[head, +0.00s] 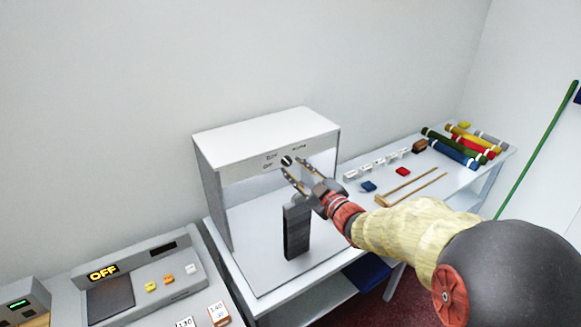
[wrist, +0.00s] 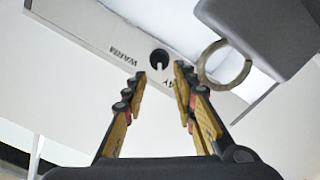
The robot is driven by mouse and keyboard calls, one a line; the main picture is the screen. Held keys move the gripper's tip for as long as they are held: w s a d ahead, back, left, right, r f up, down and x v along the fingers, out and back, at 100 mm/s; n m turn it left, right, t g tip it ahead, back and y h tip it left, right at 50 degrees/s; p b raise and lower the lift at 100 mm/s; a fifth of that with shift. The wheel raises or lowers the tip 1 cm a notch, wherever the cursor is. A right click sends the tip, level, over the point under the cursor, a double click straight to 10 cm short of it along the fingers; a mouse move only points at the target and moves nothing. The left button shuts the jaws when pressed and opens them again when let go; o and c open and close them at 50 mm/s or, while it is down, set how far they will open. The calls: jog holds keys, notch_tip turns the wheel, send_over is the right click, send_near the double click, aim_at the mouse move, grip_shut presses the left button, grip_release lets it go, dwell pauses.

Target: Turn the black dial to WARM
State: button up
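The black dial (head: 287,161) is on the front panel of a white booth (head: 262,130), below small printed labels. It also shows in the wrist view (wrist: 159,60), where WARM is to its left and DAY below it. Its white mark seems to point toward DAY; I cannot read this surely. My gripper (head: 296,167) is open and empty, in front of the panel. In the wrist view its two fingertips (wrist: 159,72) are spread to either side just below the dial. I cannot tell whether they touch the panel.
A dark grey block (head: 297,235) stands in the booth below my gripper; a similar grey body with a ring (wrist: 225,65) is near my fingers in the wrist view. Fabric rolls (head: 450,150) lie on the right counter.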

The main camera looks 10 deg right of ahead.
aim_at(287, 162)
jog(key=shift+x, duration=1.8)
jog(key=shift+c, duration=0.3)
grip_shut()
